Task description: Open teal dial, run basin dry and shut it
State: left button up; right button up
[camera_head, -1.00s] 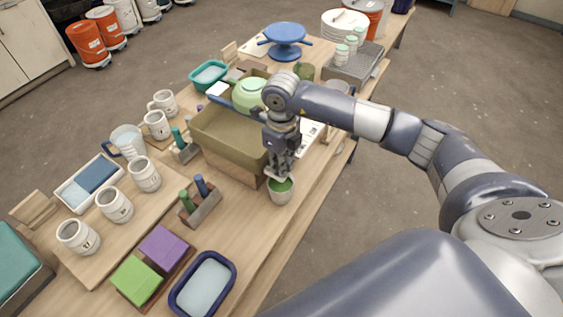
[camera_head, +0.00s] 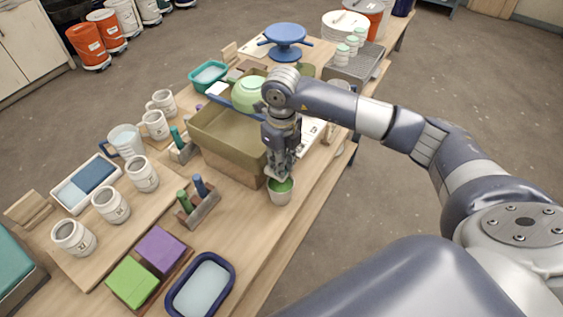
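The olive basin (camera_head: 222,130) stands on a wooden block on the table, left of my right gripper. A light green bowl (camera_head: 249,94) shows at its far side. My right gripper (camera_head: 279,172) points down at the basin's right front side, just above a small pale cup (camera_head: 281,195) with a green inside. Its fingers are small and overlap the cup's far rim in view, so I cannot tell whether they are open or touching anything. I cannot make out a teal dial; the gripper and wrist cover that side of the basin. My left gripper is not in view.
Wooden racks with green and blue handled tools (camera_head: 200,187) stand left of the cup. Several white mugs (camera_head: 111,205), a blue-rimmed tray (camera_head: 202,287) and purple (camera_head: 160,250) and green (camera_head: 132,282) blocks fill the left and near table. Bare wood lies near the cup.

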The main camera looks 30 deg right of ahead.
jog(key=shift+r, duration=0.2)
notch_tip(320, 180, up, 12)
jog(key=shift+f, duration=0.2)
dwell(0.3)
